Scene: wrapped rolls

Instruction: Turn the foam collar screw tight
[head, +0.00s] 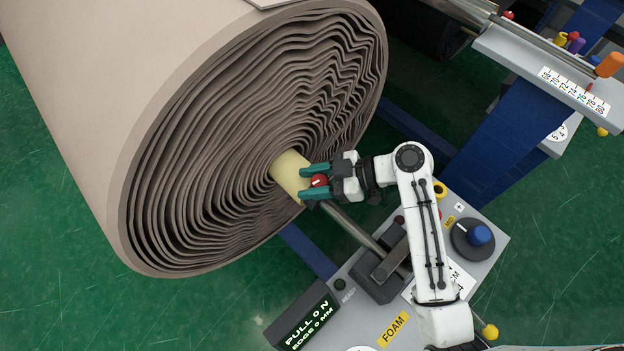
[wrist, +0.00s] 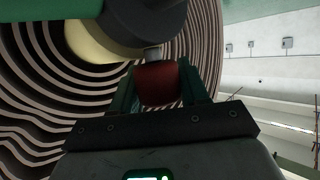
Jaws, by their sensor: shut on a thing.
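The screw's thread is hidden.
The metal bar (head: 352,228) runs from the collar to a dark clamp on a grey console (head: 480,250) with a blue knob (head: 480,235). A display (head: 308,322) reads "PULL 0 N, EDGE 0 MM". A numbered rail (head: 560,75) stands upper right. Green floor lies lower left.

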